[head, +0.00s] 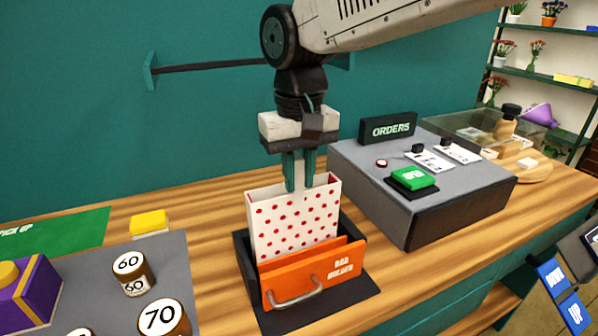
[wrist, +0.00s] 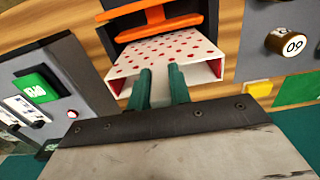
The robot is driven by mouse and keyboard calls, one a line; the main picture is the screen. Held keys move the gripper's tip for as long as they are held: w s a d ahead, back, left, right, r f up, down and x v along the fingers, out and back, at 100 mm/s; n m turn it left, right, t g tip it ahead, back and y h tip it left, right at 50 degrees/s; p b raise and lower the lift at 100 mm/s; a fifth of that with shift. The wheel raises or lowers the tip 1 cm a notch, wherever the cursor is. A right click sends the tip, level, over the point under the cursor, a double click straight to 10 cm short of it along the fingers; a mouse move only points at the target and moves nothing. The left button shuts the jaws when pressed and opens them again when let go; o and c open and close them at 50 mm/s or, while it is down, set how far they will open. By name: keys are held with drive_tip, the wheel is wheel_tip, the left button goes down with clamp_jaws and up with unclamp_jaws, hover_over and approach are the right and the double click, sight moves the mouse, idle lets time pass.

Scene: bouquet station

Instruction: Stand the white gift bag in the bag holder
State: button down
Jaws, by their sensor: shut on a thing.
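The white gift bag (head: 294,222) with red dots stands upright in the bag holder (head: 310,275), behind its orange front panel. The holder has a black frame and a metal handle in front. My gripper (head: 299,185) points down from above, its green fingers shut on the bag's upper edge. In the wrist view, the bag (wrist: 165,54) lies beyond the fingertips (wrist: 160,78), with its open top facing the camera. The orange panel of the holder (wrist: 150,22) shows past it. The bag's bottom is hidden inside the holder.
A grey box with an ORDERS sign (head: 388,128) and a green button (head: 411,178) stands right of the holder. Cylinders marked 60 (head: 133,274) and 70 (head: 163,317) and a yellow block (head: 150,222) are to the left. Bare wood lies between.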

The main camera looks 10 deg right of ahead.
drive_tip(key=c, duration=1.2)
unclamp_jaws()
drive_tip(key=shift+r, duration=0.1)
wheel_tip(320, 180, up, 8)
drive_tip(key=shift+f, duration=0.2)
drive_tip(key=s+d+f+m, duration=0.1)
drive_tip(key=s+d+f, duration=0.5)
drive_tip(key=s+d, duration=0.3)
drive_tip(key=s+d+f+m+t, duration=0.1)
drive_tip(key=s+d+f+m, duration=0.1)
drive_tip(key=s+d+f, duration=0.4)
drive_tip(key=s+d, duration=0.2)
drive_tip(key=d, duration=0.3)
drive_tip(key=shift+s+d+f, duration=0.15)
drive_tip(key=shift+s, duration=0.2)
